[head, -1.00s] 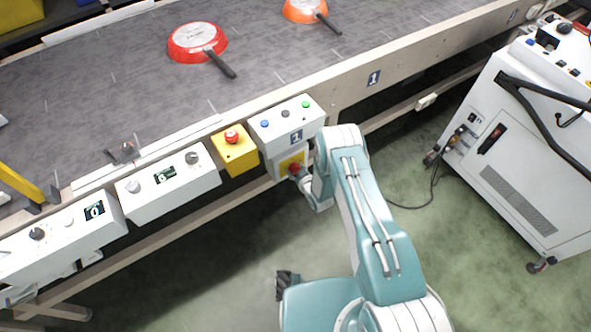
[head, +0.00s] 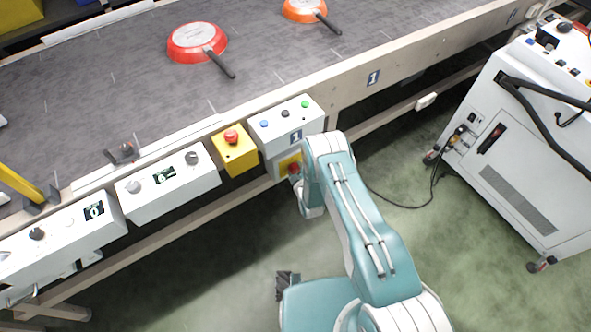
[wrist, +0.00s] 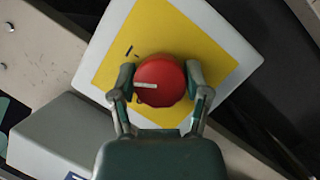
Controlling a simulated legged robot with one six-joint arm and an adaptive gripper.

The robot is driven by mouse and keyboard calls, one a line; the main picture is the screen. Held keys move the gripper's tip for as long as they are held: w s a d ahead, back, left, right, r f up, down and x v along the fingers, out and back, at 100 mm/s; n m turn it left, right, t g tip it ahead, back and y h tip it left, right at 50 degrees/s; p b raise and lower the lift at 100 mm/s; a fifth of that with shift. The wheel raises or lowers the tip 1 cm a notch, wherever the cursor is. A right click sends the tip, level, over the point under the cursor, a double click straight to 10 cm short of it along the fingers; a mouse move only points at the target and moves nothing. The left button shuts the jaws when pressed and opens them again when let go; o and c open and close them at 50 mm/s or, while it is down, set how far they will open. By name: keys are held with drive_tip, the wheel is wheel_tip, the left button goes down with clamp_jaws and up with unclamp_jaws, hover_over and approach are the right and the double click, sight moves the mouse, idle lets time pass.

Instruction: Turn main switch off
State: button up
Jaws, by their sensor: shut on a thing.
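The main switch is a round red knob (wrist: 160,82) with a white mark, on a yellow plate (wrist: 188,42) fixed to a pale box. In the wrist view the white mark lies nearly level across the left part of the knob. My gripper (wrist: 160,88) is shut on the knob, one finger at its left side and one at its right. In the head view the knob (head: 294,169) shows small below the control box marked 1, and my arm hides most of my gripper.
Above the knob are the control box (head: 287,124) with several buttons and a yellow emergency-stop box (head: 234,152). More control boxes line the conveyor (head: 120,92) at left. Red (head: 197,42) and orange (head: 304,9) pans lie on the belt. A white machine (head: 515,150) stands at right.

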drive_tip(key=n+t, duration=0.2)
drive_tip(key=n, duration=0.2)
drive_tip(key=shift+a+h, duration=0.15)
drive_tip(key=shift+h, duration=0.25)
drive_tip(key=n+t, duration=0.2)
drive_tip(key=n, duration=0.2)
drive_tip(key=shift+n, duration=0.4)
drive_tip(key=shift+s+f+n, duration=0.1)
drive_tip(key=shift+n, duration=0.2)
drive_tip(key=o, duration=1.1)
drive_tip(key=shift+o, duration=0.2)
drive_tip(key=shift+a, duration=0.1)
